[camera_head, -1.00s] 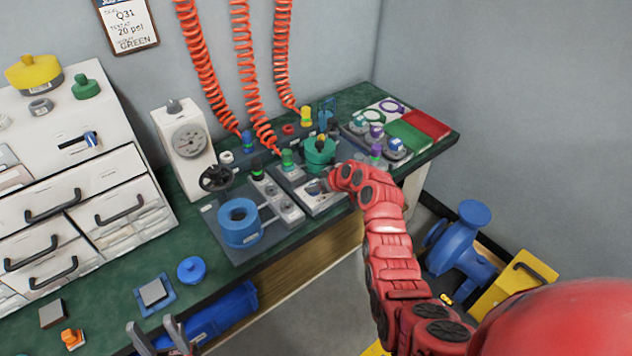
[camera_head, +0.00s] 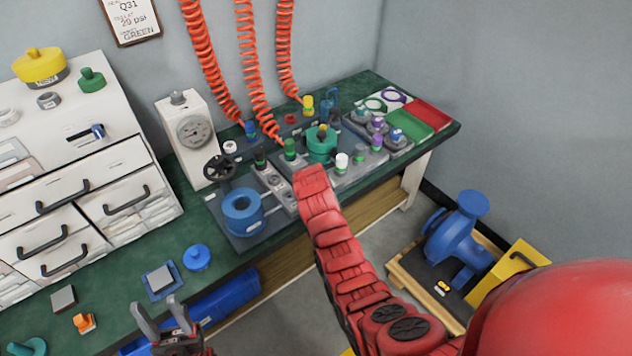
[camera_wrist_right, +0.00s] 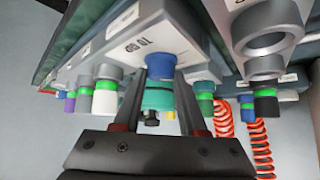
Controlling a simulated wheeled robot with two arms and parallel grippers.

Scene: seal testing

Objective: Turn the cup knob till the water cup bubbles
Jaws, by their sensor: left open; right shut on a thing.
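In the right wrist view, my right gripper (camera_wrist_right: 161,76) is shut on a small blue knob (camera_wrist_right: 159,62) on a grey labelled block (camera_wrist_right: 128,35). In the head view my right arm reaches over the bench's front edge, and its own forearm hides the gripper and knob. A teal round vessel (camera_head: 322,143) stands just behind, on the fixture; teal also shows behind the knob in the wrist view (camera_wrist_right: 158,98). I cannot tell which part is the water cup, and I make out no bubbles. My left gripper (camera_head: 158,309) is open and empty, low at the bench's front edge.
A blue ring fitting (camera_head: 243,212) and black handwheel (camera_head: 219,168) stand left of my right arm. Capped fittings (camera_head: 377,142) crowd its right. Orange coiled hoses (camera_head: 258,90) hang behind. A gauge box (camera_head: 190,134) and white drawer cabinet (camera_head: 75,165) stand left.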

